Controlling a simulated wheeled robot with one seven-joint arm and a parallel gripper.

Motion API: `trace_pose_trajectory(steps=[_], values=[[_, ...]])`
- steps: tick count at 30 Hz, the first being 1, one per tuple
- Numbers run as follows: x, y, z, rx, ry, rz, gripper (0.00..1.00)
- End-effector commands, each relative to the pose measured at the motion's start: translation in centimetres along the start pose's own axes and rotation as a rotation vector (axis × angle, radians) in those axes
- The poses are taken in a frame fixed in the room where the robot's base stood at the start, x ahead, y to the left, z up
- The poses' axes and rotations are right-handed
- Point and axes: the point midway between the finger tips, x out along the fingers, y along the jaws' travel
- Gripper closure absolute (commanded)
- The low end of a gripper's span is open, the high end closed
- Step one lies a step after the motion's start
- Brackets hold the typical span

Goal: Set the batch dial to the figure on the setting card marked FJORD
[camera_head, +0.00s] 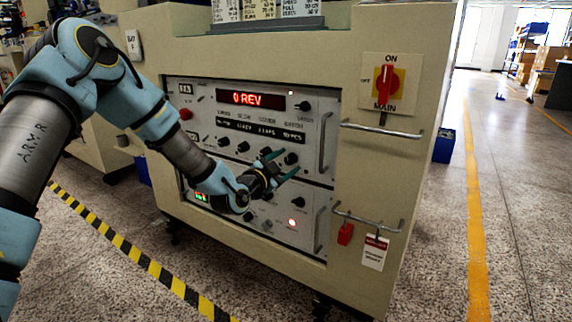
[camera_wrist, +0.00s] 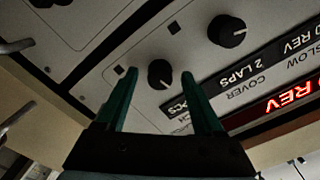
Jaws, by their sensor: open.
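The batch dial (camera_head: 291,158) is the rightmost black knob in the row under the small dark readout strip. In the wrist view the batch dial (camera_wrist: 160,73) shows upside down between my fingertips, near a readout ending in "CS". My gripper (camera_head: 281,164) is open in front of the panel, its green fingers on either side of that dial. In the wrist view my gripper (camera_wrist: 158,82) holds nothing; I cannot tell whether a finger touches the knob. Setting cards (camera_head: 258,9) stand on top of the machine, cut off above; FJORD is not legible on them.
A red display (camera_head: 247,99) reads "0 REV". The cover knob (camera_wrist: 227,31) sits beside the batch dial. Metal handles (camera_head: 322,142) and a rail (camera_head: 382,131) stick out at the right, below a red main switch (camera_head: 385,83).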

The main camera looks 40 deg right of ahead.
Motion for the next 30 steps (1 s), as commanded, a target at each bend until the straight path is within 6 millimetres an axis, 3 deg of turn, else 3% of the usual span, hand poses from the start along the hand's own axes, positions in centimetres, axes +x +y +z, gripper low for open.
trace_pose_trajectory(steps=[5,24,30], values=[[-0.01,0.01,-0.03,0.0,0.0,0.0,0.31],[-0.04,0.02,-0.02,0.0,0.0,0.0,1.0],[-0.04,0.02,-0.02,-0.001,0.0,0.0,1.0]])
